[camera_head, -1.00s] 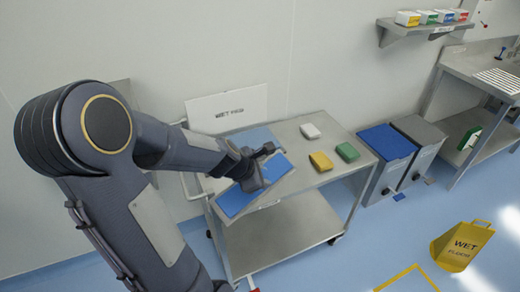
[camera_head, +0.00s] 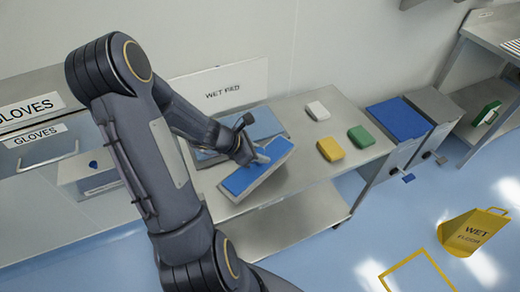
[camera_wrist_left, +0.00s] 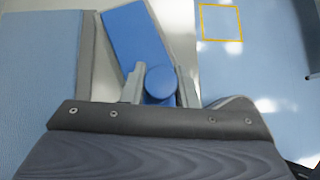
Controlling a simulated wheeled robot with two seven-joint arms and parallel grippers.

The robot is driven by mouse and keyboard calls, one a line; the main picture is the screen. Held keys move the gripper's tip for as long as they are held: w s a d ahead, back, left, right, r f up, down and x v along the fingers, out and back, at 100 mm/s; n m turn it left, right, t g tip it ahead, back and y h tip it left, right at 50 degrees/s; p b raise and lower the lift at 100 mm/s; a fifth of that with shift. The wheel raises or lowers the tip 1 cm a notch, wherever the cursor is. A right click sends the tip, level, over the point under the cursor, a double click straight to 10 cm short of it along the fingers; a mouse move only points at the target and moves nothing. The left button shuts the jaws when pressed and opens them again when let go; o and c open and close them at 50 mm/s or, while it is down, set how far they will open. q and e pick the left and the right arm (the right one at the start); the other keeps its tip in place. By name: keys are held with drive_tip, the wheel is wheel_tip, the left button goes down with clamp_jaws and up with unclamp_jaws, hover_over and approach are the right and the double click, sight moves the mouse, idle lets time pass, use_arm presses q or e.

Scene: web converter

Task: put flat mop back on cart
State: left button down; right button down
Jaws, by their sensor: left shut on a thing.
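The flat mop (camera_head: 258,170) is a blue flat head with a pale edge, at the left end of the steel cart's top (camera_head: 300,150). My left gripper (camera_head: 258,156) is shut on it from above. In the left wrist view, a round blue knob (camera_wrist_left: 160,84) sits between the two fingers, with the blue mop head (camera_wrist_left: 135,35) beyond it. The mop is over the cart top near its front edge; I cannot tell whether it touches. A light blue pad (camera_head: 262,125) lies behind it, below the "WET" sign (camera_head: 222,90). My right gripper does not show.
White (camera_head: 318,110), yellow (camera_head: 331,148) and green (camera_head: 361,136) blocks sit on the cart top to the right. Blue-lidded (camera_head: 399,118) and grey-lidded (camera_head: 437,104) bins stand beside the cart.

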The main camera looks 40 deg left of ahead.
sight(260, 167)
use_arm(q)
drive_tip(key=shift+s+d+f+b, duration=0.1)
drive_tip(key=shift+f+b, duration=0.3)
drive_tip(key=shift+f, duration=0.05)
wheel_tip(260, 167, down, 6)
drive_tip(key=b, duration=0.4)
drive_tip(key=shift+r+b, duration=0.2)
drive_tip(key=shift+b, duration=0.2)
drive_tip(key=shift+f+b, duration=0.45)
drive_tip(key=shift+b, duration=0.05)
drive_tip(key=c, duration=1.1)
unclamp_jaws()
drive_tip(key=shift+o, duration=0.2)
drive_tip(key=p+v, duration=0.1)
drive_tip(key=v, duration=0.7)
